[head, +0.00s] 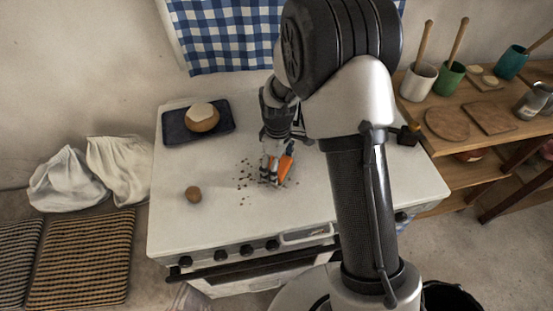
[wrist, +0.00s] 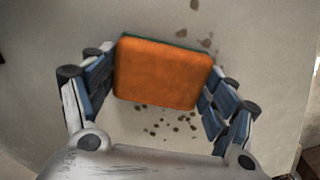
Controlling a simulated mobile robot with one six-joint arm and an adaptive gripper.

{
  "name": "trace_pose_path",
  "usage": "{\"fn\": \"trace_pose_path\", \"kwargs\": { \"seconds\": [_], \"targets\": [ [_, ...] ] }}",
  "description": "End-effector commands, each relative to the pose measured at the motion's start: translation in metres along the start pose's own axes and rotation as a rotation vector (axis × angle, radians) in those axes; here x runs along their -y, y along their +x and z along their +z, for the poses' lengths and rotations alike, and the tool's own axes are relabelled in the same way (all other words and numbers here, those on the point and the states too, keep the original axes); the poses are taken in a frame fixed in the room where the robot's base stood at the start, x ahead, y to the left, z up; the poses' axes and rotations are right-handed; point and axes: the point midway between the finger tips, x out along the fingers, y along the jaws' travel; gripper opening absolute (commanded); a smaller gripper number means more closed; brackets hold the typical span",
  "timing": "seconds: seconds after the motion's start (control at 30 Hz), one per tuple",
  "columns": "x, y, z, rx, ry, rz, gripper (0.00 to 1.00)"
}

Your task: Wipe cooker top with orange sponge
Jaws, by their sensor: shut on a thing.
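The orange sponge (wrist: 160,72) has a thin green layer along its far edge. My gripper (wrist: 158,85) is shut on it, with a finger against each side. In the head view my gripper (head: 273,172) points down at the middle of the white cooker top (head: 320,195), and part of the sponge (head: 285,168) shows beside the fingers. The sponge is at or just above the surface; I cannot tell if it touches. Dark crumbs (head: 245,180) lie scattered around and left of the gripper. In the wrist view, dark specks (wrist: 165,125) show on both sides of the sponge.
A dark tray (head: 172,127) with a round bread-like thing (head: 202,117) sits at the cooker's back left. Knobs (head: 247,250) line the front. A wooden shelf (head: 450,130) with cups stands at the right.

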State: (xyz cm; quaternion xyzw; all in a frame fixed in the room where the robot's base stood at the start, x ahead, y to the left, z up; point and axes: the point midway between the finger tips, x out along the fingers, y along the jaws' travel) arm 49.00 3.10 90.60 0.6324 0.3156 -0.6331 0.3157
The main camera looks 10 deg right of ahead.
Motion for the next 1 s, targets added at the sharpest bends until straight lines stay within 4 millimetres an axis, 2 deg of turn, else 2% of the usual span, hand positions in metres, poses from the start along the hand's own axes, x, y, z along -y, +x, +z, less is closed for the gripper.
{"fn": "trace_pose_path", "kwargs": {
  "seconds": [1.0],
  "targets": [
    [0.053,0.003,0.040,0.002,0.000,-0.002,0.60]
  ]
}}
